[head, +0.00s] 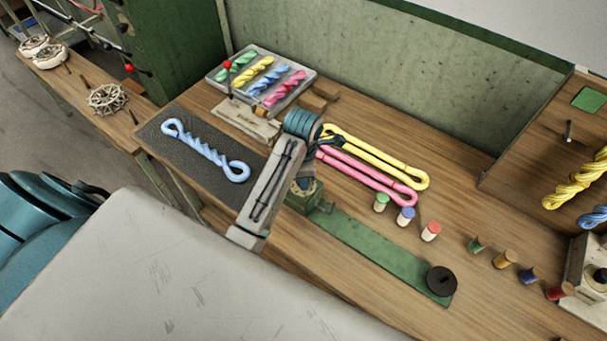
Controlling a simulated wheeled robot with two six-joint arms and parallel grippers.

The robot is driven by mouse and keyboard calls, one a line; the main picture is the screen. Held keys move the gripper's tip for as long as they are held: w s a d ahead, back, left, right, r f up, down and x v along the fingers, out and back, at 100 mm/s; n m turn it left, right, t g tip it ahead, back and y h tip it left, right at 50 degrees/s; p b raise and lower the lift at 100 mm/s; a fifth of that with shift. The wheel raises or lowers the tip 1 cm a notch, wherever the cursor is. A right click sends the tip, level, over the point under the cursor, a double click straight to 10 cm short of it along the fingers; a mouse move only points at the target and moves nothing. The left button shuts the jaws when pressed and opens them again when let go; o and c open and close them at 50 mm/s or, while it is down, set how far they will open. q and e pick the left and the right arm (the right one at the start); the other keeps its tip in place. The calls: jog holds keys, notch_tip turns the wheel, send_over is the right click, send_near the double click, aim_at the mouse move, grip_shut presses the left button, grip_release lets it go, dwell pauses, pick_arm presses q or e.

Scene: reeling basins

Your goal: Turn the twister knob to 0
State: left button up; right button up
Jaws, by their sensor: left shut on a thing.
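My left gripper (305,184) points down over the block at the left end, partly hidden behind my own grey arm link. It is shut on what appears to be the twister knob there. The knob is mostly covered, and its setting cannot be read. My right gripper is not in view.
Yellow (385,160) and pink (365,174) skeins lie just behind the gripper. A blue twisted skein (205,150) lies on a dark mat. A tray (312,83) of coloured skeins stands at the back. Several small bobbins and pegs stand right of the bar.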

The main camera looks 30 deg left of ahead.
pick_arm(q)
jog(key=shift+n, duration=0.4)
jog(key=o, duration=1)
jog(key=shift+a, duration=0.1)
